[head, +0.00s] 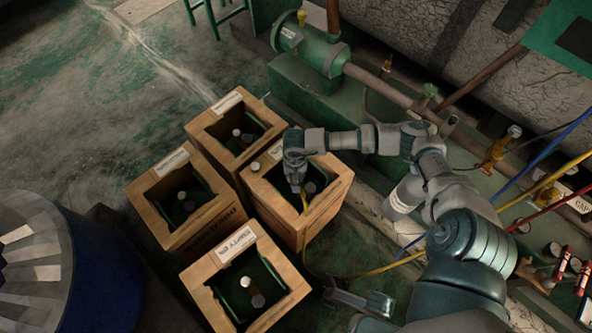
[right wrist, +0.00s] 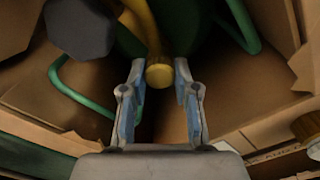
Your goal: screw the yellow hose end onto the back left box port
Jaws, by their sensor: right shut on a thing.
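My right gripper (head: 297,187) reaches down into the open wooden box (head: 331,189) on the right of the group. A dark grey knob (right wrist: 80,28) is beside the hose. The box port itself is not clearly seen, and I cannot tell whether the hose end touches it. A grey and teal part of mine at the bottom of the head view may be my left gripper (head: 372,303); its fingers are unclear.
Three other open wooden boxes stand close by: upper (head: 212,122), left (head: 148,190) and bottom (head: 203,273). A green tank (head: 310,48) and pipes lie behind. Coloured hoses (head: 560,172) hang at the right. A blue drum (head: 90,260) stands at lower left. Open floor is at upper left.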

